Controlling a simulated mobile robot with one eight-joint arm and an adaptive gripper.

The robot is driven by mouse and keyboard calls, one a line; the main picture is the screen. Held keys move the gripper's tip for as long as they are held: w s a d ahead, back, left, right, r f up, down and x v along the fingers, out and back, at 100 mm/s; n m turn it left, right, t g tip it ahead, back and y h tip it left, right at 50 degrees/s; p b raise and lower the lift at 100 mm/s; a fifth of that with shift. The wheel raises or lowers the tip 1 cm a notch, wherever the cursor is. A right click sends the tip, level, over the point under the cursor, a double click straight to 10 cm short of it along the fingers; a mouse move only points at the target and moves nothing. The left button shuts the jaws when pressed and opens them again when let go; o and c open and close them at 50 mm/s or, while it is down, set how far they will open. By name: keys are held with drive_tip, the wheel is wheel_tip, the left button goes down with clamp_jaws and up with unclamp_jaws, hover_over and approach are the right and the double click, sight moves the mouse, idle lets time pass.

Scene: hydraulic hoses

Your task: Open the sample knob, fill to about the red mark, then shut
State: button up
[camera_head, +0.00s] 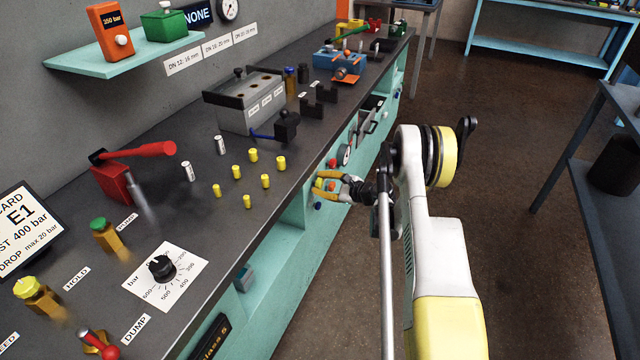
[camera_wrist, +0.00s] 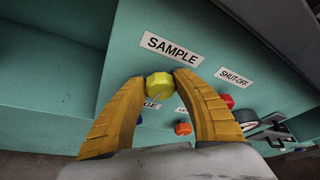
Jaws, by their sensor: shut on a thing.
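The yellow sample knob (camera_wrist: 160,80) sits on the teal front panel below the SAMPLE label (camera_wrist: 171,47) in the wrist view. My gripper (camera_wrist: 163,83) has its two orange fingers closed on either side of this knob. In the head view my gripper (camera_head: 322,188) reaches the bench's front face from the right, with a little of the yellow knob showing at its tips. The sample container and any red mark cannot be made out in either view.
In the wrist view a red knob (camera_wrist: 227,100) sits by the SHUT-OFF label (camera_wrist: 235,77), and an orange-red knob (camera_wrist: 183,129) sits lower. A blue knob is partly hidden by the left finger. The floor (camera_head: 505,150) right of my arm is clear.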

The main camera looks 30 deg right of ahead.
drive_tip(key=shift+n+t, duration=0.3)
drive_tip(key=shift+n, duration=0.2)
idle(0.3)
drive_tip(key=o, duration=1.2)
drive_tip(key=shift+c, duration=0.2)
drive_tip(key=v, duration=0.7)
drive_tip(key=shift+s, duration=0.25)
